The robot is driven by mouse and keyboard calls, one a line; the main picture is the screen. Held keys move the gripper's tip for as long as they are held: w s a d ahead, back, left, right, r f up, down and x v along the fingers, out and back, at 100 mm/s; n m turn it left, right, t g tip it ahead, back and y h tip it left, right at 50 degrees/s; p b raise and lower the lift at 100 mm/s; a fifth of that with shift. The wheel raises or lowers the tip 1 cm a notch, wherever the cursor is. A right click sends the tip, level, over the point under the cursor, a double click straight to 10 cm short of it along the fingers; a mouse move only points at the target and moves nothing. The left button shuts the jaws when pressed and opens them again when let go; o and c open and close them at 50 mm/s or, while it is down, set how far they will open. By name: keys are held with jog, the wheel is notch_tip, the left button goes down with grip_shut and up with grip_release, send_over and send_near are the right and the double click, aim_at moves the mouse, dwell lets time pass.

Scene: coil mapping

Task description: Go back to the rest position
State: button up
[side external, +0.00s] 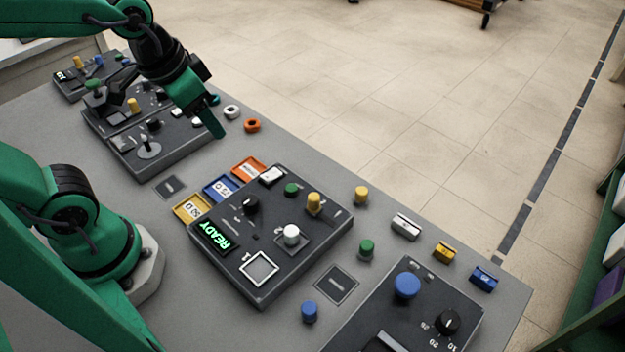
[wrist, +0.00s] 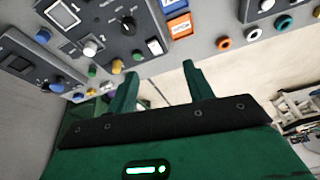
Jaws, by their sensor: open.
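My gripper (side external: 213,117) is at the upper left of the side view, held in the air over the far panel by the bench's far edge. In the wrist view its two green fingers (wrist: 160,76) stand apart with nothing between them. The middle control panel (side external: 230,275) has a lit green READY display (side external: 214,236), and a white knob (side external: 291,235) stands on it. An orange ring (side external: 252,125) and a white ring (side external: 231,111) lie on the bench just right of my gripper, apart from it.
Orange, blue and yellow trays (side external: 190,207) sit left of the middle panel. Loose blocks, including a blue one (side external: 484,278), and a blue cylinder (side external: 309,311) stand on the grey bench. Another panel (side external: 390,310) is at the lower right. Floor lies beyond the bench edge.

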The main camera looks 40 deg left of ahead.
jog(key=shift+s+a+r+n+t, duration=0.5)
jog(key=shift+s+a+r, duration=0.1)
jog(key=shift+a+r, duration=0.15)
jog(key=shift+s+a+r+n+t, duration=0.4)
jog(key=shift+s+a+r+n, duration=0.15)
jog(key=shift+r, duration=0.3)
